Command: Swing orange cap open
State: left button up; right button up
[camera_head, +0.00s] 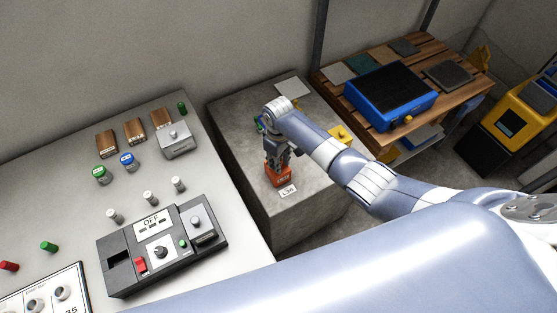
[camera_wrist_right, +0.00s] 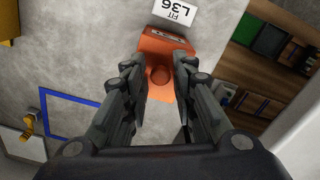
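An orange block (camera_head: 278,176) stands on the grey concrete-like counter, beside a white label reading "L36" (camera_head: 288,190). In the right wrist view the orange block (camera_wrist_right: 165,48) shows a round orange knob (camera_wrist_right: 160,75) on its near part. I cannot tell whether its cap is open or closed. My right gripper (camera_head: 279,160) reaches down over the block. In its wrist view the gripper (camera_wrist_right: 160,66) is open, with one finger on each side of the knob and a gap visible. Contact is not clear. My left gripper is not in view.
A blue outline (camera_wrist_right: 72,100) lies on the counter near the gripper. A yellow item (camera_head: 340,134) is behind my right forearm. A blue case (camera_head: 390,95) rests on a wooden pallet table at right. A control box (camera_head: 162,247) sits on the white table at left.

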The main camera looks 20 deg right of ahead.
grip_shut()
jog(key=shift+w+a+r, duration=0.1)
jog(key=shift+w+r, duration=0.15)
jog(key=shift+w, duration=0.15)
